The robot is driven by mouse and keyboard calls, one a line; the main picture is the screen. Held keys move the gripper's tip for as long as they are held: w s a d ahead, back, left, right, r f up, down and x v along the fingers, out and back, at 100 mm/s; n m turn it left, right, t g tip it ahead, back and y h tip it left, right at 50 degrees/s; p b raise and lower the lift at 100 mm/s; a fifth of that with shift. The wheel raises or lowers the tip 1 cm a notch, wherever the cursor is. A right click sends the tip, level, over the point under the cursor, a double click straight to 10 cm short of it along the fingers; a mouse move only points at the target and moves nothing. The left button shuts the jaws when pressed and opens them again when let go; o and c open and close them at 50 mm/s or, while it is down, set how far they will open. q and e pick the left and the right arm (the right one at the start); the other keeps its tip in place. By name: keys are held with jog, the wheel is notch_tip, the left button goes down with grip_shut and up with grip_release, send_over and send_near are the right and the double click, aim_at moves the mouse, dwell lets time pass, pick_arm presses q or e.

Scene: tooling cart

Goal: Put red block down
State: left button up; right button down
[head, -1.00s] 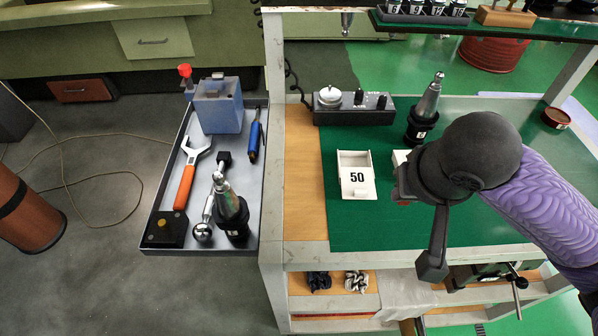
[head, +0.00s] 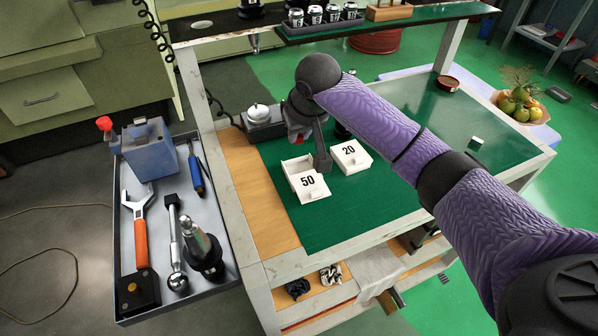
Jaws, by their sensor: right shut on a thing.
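My right gripper (head: 308,142) hangs over the green mat at the back edge of the white box marked 50 (head: 300,164), its fingers pointing down. It is shut on a small red thing, likely the red block (head: 296,137), of which only a sliver shows; the gripper hides the rest. I cannot tell whether the block touches the mat or a box. A white box marked 20 (head: 351,158) stands just right of the gripper. My left gripper is not in view.
A black control box (head: 262,128) stands behind at left. A grey tool tray (head: 205,282) hangs at left.

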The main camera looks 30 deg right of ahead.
aim_at(300, 172)
jog(key=f+b, duration=0.1)
jog(key=f, duration=0.2)
jog(key=f+b, duration=0.1)
jog(key=f, duration=0.3)
jog(key=d+f+b, duration=0.1)
jog(key=f, duration=0.2)
jog(key=shift+w+f+b, duration=0.3)
jog(key=shift+b, duration=0.1)
jog(key=shift+r, duration=0.1)
jog(key=c, duration=0.9)
grip_release()
jog(key=shift+o, duration=0.2)
jog(key=p+v, duration=0.5)
jog(key=v, duration=0.7)
